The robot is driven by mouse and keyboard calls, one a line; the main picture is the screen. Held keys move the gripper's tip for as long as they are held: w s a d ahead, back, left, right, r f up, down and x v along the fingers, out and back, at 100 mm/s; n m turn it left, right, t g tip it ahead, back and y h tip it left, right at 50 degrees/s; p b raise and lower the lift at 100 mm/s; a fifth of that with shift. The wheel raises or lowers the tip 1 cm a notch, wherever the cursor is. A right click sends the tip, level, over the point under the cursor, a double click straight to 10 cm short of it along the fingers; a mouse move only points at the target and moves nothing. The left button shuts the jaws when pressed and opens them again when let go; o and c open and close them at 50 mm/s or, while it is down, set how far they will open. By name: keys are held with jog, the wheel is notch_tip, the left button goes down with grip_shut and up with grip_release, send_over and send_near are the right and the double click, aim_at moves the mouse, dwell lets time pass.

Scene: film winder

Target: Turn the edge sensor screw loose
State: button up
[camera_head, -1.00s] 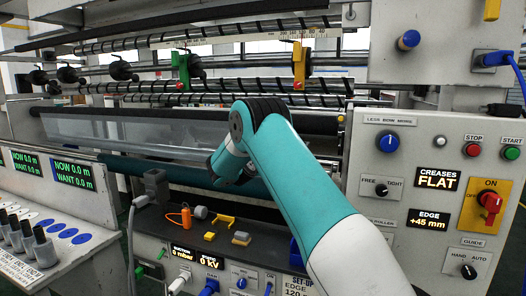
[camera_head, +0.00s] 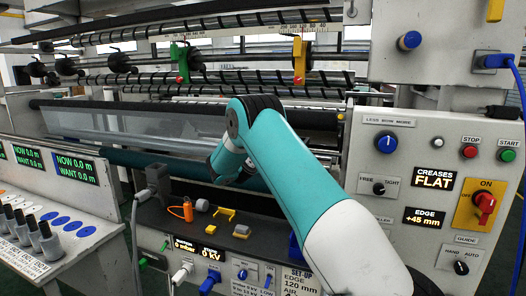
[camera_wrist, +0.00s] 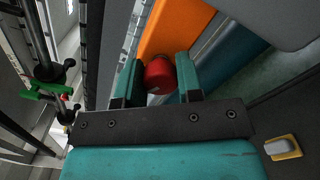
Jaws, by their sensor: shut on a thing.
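A red knurled screw knob (camera_wrist: 159,77) sits against an orange block (camera_wrist: 177,28) in the wrist view. My gripper (camera_wrist: 157,72) has its two teal fingers on either side of the knob and is shut on it. In the head view my arm bends down at the machine's front, and its links hide the gripper's fingers, the red knob and the orange block. The edge display (camera_head: 424,218) on the right panel reads +45 mm.
A dark shelf below holds an orange tool (camera_head: 187,210), yellow pieces (camera_head: 224,214) and a grey plug block (camera_head: 157,178). Long rollers (camera_head: 130,107) span behind my arm. The control panel (camera_head: 400,165) stands close on the right. Green (camera_head: 180,58) and yellow (camera_head: 300,60) holders hang above.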

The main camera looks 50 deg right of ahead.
jog(key=shift+f, duration=0.1)
jog(key=o, duration=0.9)
jog(key=shift+b+v, duration=3.4)
jog(key=shift+v, duration=5.35)
